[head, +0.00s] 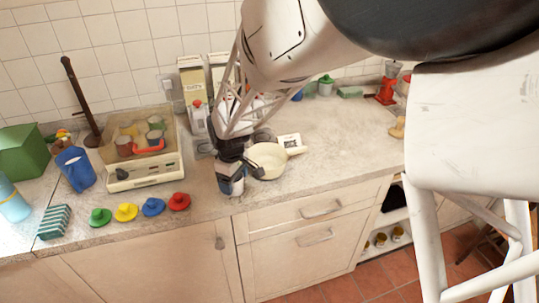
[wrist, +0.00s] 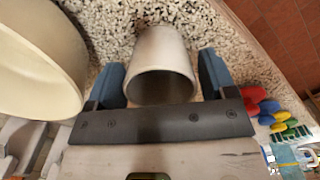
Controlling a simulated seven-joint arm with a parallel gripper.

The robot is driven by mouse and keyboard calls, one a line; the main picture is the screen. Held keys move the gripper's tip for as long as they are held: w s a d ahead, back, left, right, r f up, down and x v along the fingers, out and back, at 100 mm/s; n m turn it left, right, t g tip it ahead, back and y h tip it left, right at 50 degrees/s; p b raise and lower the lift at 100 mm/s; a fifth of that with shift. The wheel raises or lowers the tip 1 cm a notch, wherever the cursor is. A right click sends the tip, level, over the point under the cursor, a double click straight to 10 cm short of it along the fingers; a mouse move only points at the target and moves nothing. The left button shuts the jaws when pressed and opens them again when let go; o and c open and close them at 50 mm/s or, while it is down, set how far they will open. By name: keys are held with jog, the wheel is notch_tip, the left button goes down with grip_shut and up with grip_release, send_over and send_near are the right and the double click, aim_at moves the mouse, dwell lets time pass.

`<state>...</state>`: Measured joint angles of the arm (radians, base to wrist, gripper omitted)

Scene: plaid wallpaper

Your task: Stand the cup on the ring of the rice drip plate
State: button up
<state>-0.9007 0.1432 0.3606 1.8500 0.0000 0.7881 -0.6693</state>
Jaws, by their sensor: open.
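My gripper (head: 232,185) points down at the front of the counter, left of the cream pan. In the wrist view my gripper (wrist: 163,80) is open, with one blue finger on each side of a pale grey cup (wrist: 160,62). The cup's open mouth faces the camera, and small gaps seem to show beside it. In the head view the gripper mostly hides the cup. I cannot make out for certain a rice drip plate or its ring in either view.
The cream pan (head: 266,160) stands close to my gripper and also shows in the wrist view (wrist: 38,62). A cream appliance (head: 145,176) with a clear cover, a blue jug (head: 76,169) and several coloured knobbed lids stand to the left. The counter right of the pan is fairly clear.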

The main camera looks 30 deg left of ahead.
jog(key=shift+f, duration=0.65)
jog(key=shift+c, duration=0.3)
jog(key=c, duration=0.7)
jog(key=shift+r, duration=0.1)
jog(key=shift+r, duration=4.95)
